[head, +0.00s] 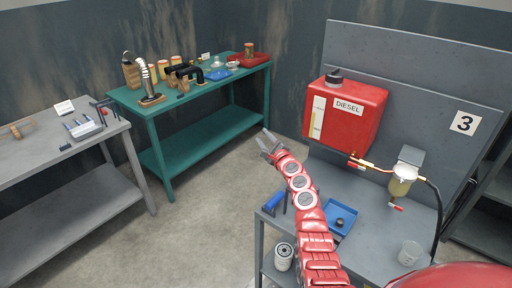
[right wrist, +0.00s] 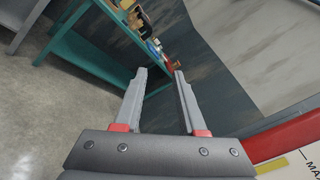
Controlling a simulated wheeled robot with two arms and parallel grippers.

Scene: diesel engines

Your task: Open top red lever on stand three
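Stand three is the grey stand on the right, marked by a "3" sign (head: 464,123). A red diesel tank (head: 366,120) is mounted on its back panel. The top red lever (head: 357,160) sits on the brass pipe under the tank; its exact angle is too small to tell. A lower red lever (head: 396,207) is under the glass filter bowl (head: 401,184). My right gripper (head: 266,143) is raised left of the tank, apart from it. In the right wrist view its fingers (right wrist: 158,90) are spread with nothing between them. My left gripper is not in view.
A blue tray (head: 340,218), a clear cup (head: 410,252) and a blue-handled tool (head: 273,204) lie on the stand's top. A white filter (head: 284,257) is on the shelf below.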

